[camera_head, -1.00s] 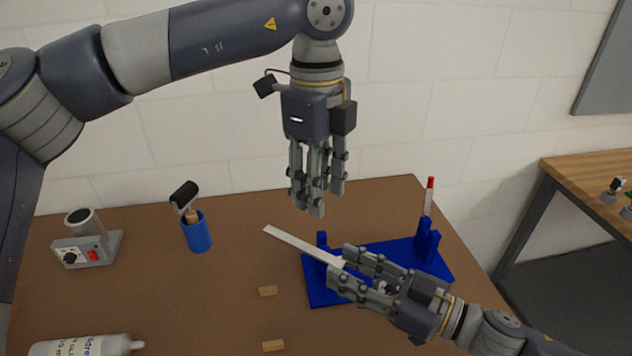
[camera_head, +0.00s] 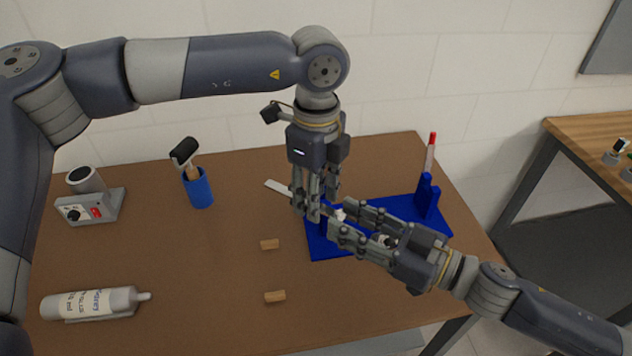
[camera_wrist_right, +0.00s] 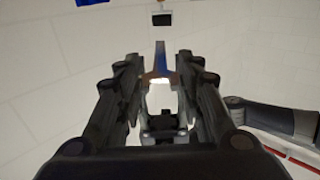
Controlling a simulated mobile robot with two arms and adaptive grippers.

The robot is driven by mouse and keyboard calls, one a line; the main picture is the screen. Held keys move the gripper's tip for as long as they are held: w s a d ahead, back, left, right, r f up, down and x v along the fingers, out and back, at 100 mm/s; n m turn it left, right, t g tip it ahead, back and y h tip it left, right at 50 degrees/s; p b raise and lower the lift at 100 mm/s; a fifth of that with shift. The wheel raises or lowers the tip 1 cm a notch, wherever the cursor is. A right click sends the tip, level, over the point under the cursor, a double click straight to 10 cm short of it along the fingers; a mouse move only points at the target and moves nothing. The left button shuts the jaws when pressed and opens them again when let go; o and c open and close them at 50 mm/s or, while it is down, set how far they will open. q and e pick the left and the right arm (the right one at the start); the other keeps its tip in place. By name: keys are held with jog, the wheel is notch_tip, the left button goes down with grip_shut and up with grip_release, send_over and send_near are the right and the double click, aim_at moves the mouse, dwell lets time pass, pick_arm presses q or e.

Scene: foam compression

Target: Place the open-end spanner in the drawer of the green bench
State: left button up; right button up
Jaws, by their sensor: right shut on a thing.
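I see neither a spanner that I can name for sure nor a green bench or drawer. My right gripper (camera_head: 341,219) is shut on a long, flat, pale strip (camera_head: 277,187). The strip points left over the brown table (camera_head: 215,255) and passes behind my left gripper's fingers. In the right wrist view the strip (camera_wrist_right: 160,58) stands out between the fingers. My left gripper (camera_head: 312,207) points down at the strip, just left of the right fingertips. Its fingers overlap in the picture, so I cannot tell whether they touch or grip the strip.
A blue fixture (camera_head: 385,222) with a red-tipped upright piece (camera_head: 430,152) lies below my right gripper. Another wood-topped table (camera_head: 590,145) is at right.

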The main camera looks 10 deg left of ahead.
pick_arm(q)
grip_shut()
pick_arm(e)
jog(key=o, duration=1.2)
